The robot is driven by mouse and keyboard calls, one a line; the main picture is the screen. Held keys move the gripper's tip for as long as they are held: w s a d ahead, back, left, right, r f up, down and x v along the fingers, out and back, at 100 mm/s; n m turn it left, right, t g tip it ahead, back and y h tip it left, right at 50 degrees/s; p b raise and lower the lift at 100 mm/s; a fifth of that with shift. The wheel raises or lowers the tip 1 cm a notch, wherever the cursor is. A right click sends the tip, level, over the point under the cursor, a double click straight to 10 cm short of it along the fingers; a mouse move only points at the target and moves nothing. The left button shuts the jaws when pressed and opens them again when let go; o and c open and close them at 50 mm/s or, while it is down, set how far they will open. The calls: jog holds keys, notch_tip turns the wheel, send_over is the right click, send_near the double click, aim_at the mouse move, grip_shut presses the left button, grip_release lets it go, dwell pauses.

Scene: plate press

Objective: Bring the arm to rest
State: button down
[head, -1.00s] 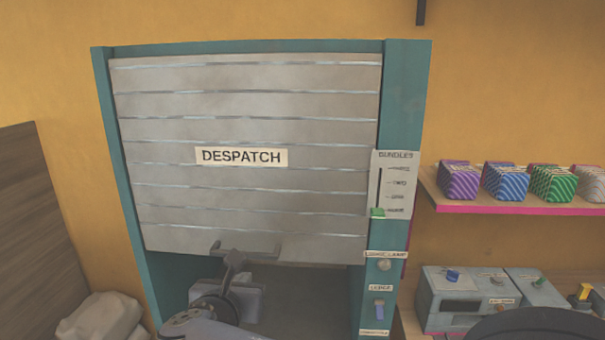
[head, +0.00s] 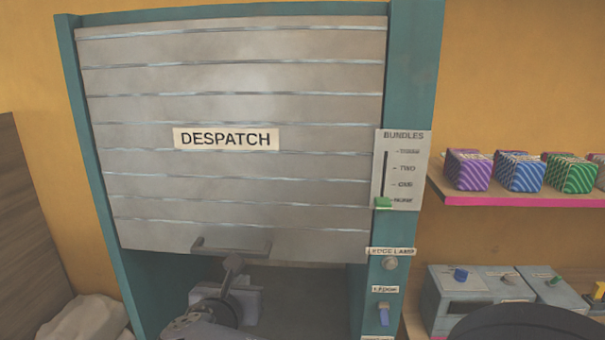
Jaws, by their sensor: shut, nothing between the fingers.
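My gripper (head: 233,263) is shut and empty, low in the middle of the head view, pointing up towards the despatch hatch. Its fingertips are just below or at the dark handle bar (head: 231,247) near the foot of the grey slatted shutter (head: 290,110). I cannot tell if they touch it. The shutter is mostly down, with a dark opening under its lower edge. My arm hides part of that opening.
A teal frame (head: 412,60) surrounds the shutter. Its right post carries a bundles slider panel (head: 402,170), green marker at the bottom, and a blue switch (head: 384,313). A shelf (head: 510,200) holds striped bundles at right. A grey control box (head: 465,290) stands below. A pale sack (head: 85,320) lies lower left.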

notch_tip(320, 180, down, 35)
jog(key=b, duration=2.8)
jog(key=shift+f, duration=0.1)
jog(key=shift+s+r, duration=0.25)
jog(key=shift+s, duration=0.25)
